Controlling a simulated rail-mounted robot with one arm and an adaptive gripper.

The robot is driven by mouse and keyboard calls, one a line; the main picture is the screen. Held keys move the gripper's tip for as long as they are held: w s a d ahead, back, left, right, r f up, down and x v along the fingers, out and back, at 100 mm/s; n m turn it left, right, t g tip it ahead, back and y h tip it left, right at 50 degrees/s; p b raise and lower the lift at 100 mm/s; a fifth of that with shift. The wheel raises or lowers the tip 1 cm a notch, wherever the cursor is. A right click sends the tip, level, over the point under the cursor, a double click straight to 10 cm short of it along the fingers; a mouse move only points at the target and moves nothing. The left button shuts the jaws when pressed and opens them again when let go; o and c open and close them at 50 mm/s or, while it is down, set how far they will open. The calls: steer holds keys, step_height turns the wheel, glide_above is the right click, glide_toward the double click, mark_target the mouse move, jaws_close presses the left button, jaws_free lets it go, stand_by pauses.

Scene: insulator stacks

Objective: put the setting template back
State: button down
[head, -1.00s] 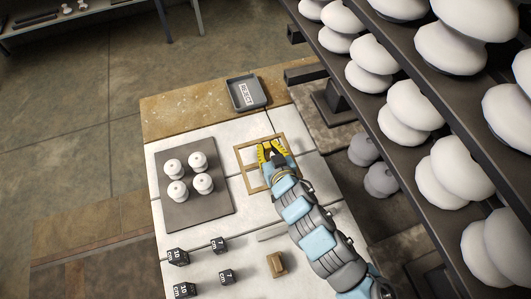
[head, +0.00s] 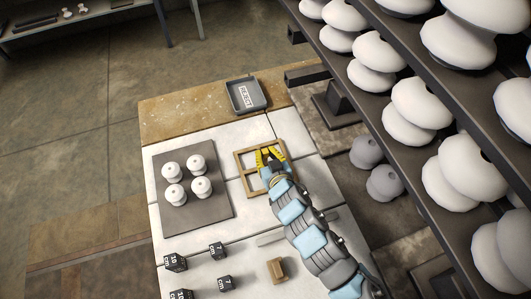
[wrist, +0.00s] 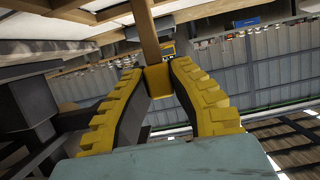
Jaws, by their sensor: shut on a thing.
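The setting template appears to be the wooden frame with crossing bars (head: 240,172) over the right part of the pale table top in the head view. My gripper (head: 269,155), with yellow ridged fingers, is at the middle of this frame. In the wrist view my gripper (wrist: 156,75) is shut on a wooden bar (wrist: 146,32) of the frame, which runs up between the fingertips. I cannot tell whether the frame touches the table or hangs just above it.
A dark plate (head: 214,213) with several white insulators stands to the left. A grey reject tray (head: 246,95) lies at the back. Several black marked blocks (head: 217,249) and a small wooden block (head: 277,269) are in front. A rack of large white insulators (head: 415,100) rises close on the right.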

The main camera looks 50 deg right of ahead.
steer(key=c, duration=1.1)
jaws_free()
steer(key=shift+f, duration=0.1)
steer(key=shift+s+r, duration=0.15)
steer(key=shift+r, duration=0.1)
steer(key=shift+p+v, duration=2.4)
steer(key=shift+v, duration=3.45)
